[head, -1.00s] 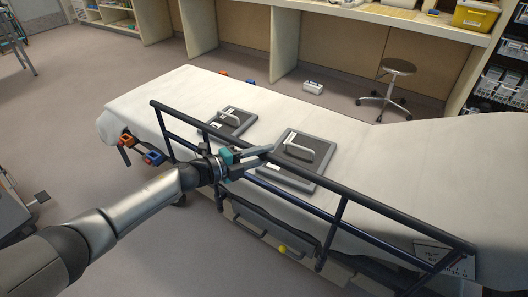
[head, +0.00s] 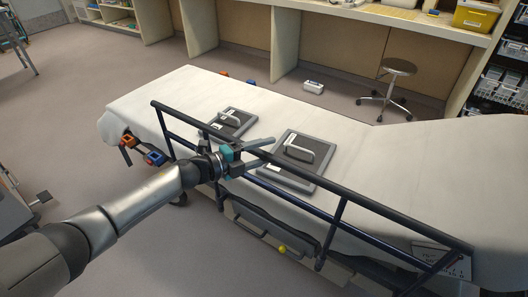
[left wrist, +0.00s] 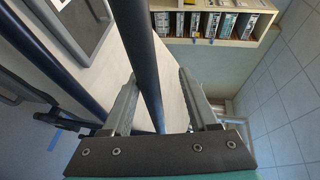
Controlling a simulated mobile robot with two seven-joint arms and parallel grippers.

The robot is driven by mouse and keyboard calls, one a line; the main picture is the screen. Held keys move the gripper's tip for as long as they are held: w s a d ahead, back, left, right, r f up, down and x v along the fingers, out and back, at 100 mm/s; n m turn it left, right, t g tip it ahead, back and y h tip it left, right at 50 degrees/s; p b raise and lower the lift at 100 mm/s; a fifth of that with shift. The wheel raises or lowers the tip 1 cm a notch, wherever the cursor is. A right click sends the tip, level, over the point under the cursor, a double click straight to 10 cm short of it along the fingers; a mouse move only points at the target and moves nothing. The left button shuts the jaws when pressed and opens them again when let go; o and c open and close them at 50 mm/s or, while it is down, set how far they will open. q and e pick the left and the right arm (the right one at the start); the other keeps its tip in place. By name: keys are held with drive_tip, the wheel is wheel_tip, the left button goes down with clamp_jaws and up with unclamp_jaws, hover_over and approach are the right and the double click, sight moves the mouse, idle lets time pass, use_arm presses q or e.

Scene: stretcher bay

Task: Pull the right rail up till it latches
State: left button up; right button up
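The dark blue side rail (head: 395,212) stands up along the near side of the stretcher (head: 330,112), its top bar above the mattress edge. My left gripper (head: 263,152) is at the top bar, left of its middle. In the left wrist view, the top bar (left wrist: 144,55) runs between the two spread fingers (left wrist: 160,103), with a gap visible beside the right finger. The gripper is open and grips nothing. A yellow knob (head: 283,249) shows low on the near side, below the rail. Whether the rail is latched cannot be seen. My right gripper is not in view.
A round stool (head: 398,67) stands beyond the stretcher. The floor at the lower left is partly clear.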

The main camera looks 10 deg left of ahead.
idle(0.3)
use_arm(q)
drive_tip(key=p+v, duration=0.1)
drive_tip(key=v, duration=1.4)
drive_tip(key=shift+s, duration=0.15)
